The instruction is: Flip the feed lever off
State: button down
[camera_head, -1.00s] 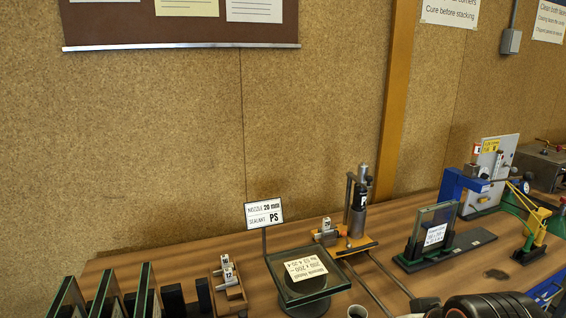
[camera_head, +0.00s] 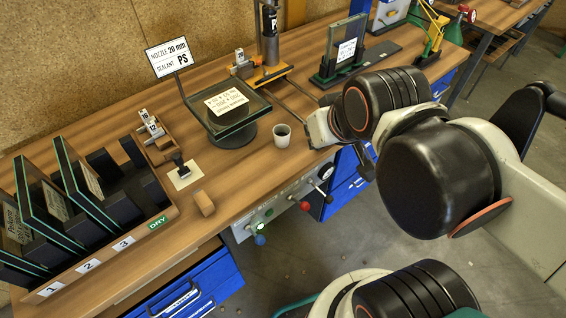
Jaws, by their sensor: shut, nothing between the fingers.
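A grey control panel (camera_head: 283,208) is fixed under the front edge of the workbench. It carries a blue knob (camera_head: 260,240), a red knob (camera_head: 304,205) and a small dark lever with a pale stem (camera_head: 319,189) near its right end. I cannot read labels on it, so I cannot tell for sure which control is the feed lever or how it is set. My gripper (camera_head: 365,163) shows only in part below my wrist, dark, shut and empty. It is right of the panel and apart from it, near the bench's front edge.
On the bench (camera_head: 225,180) stand a glass plate on a round stand (camera_head: 232,118), a grey cup (camera_head: 282,135), a wooden block (camera_head: 204,203) and a rack of glass frames (camera_head: 150,235). Blue drawers (camera_head: 190,290) sit below. The floor in front is open.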

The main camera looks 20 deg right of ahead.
aim_at(305, 206)
jog(key=k+j+z, duration=0.2)
jog(key=z, duration=0.15)
jog(key=k+j+z, duration=0.45)
jog(key=z, duration=0.25)
jog(key=k+l, duration=0.05)
